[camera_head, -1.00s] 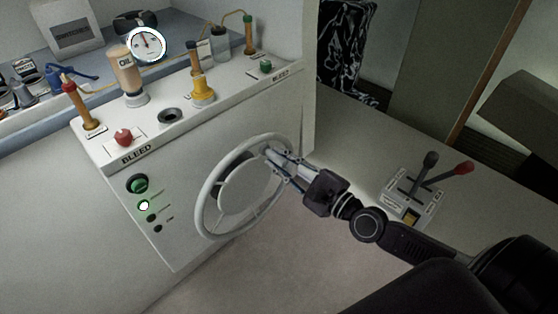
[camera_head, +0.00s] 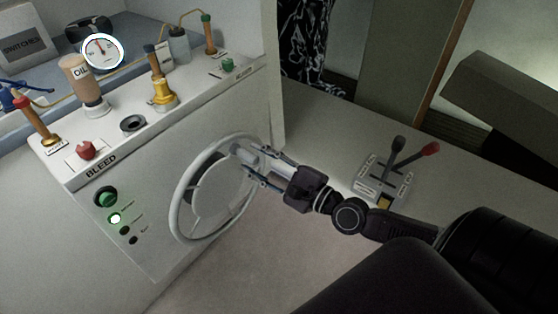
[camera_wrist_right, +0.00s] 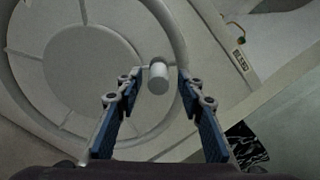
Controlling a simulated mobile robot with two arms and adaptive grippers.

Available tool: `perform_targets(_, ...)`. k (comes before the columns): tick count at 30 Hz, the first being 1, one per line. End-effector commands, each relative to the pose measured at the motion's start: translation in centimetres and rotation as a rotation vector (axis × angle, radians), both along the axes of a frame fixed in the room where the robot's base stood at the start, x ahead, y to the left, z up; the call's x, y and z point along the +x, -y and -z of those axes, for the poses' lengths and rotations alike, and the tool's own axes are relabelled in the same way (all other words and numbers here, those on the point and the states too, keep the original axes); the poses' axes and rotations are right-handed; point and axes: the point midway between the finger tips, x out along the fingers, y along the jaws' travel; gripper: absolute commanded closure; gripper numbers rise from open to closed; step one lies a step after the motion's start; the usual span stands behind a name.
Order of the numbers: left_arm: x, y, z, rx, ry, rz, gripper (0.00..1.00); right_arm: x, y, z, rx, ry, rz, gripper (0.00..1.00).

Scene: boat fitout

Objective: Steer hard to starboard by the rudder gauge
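The grey-white steering wheel (camera_head: 176,208) stands on the front of the white console, and fills much of the wrist view (camera_wrist_right: 172,22). A short pale peg-like knob (camera_wrist_right: 158,76) sticks out from its rim. My right gripper (camera_head: 250,166) is at the wheel's upper right side. In the wrist view its two blue-padded fingers (camera_wrist_right: 157,88) are apart, with the knob between their tips and gaps on both sides. The round white gauge (camera_head: 103,50) stands behind the console; its reddish needle points about upward, but its markings are too small to read. My left gripper is not in view.
The console top (camera_head: 195,108) carries an oil bottle (camera_head: 78,80), brass fittings and a red knob (camera_head: 86,150). A green knob (camera_head: 105,196) is left of the wheel. A lever box (camera_head: 380,185) with black and red handles stands right, behind my right arm.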

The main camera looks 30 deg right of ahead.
Motion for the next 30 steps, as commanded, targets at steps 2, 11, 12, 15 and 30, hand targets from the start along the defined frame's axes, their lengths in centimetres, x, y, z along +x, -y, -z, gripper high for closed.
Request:
perform_targets(2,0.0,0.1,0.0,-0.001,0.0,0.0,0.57,-1.3,0.3,0.2,-0.004,-0.005,-0.005,0.65)
perform_targets(11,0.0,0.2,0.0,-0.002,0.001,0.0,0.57,-5.6,1.9,0.2,-0.001,-0.006,-0.004,0.65)
perform_targets(12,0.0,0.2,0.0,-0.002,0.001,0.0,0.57,-6.1,2.2,0.2,-0.003,-0.004,-0.002,0.65)
perform_targets(15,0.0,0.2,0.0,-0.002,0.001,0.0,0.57,-7.2,2.6,0.2,-0.001,-0.005,-0.002,0.65)
perform_targets(30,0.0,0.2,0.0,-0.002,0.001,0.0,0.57,-9.8,3.7,0.0,0.002,0.002,0.001,0.65)
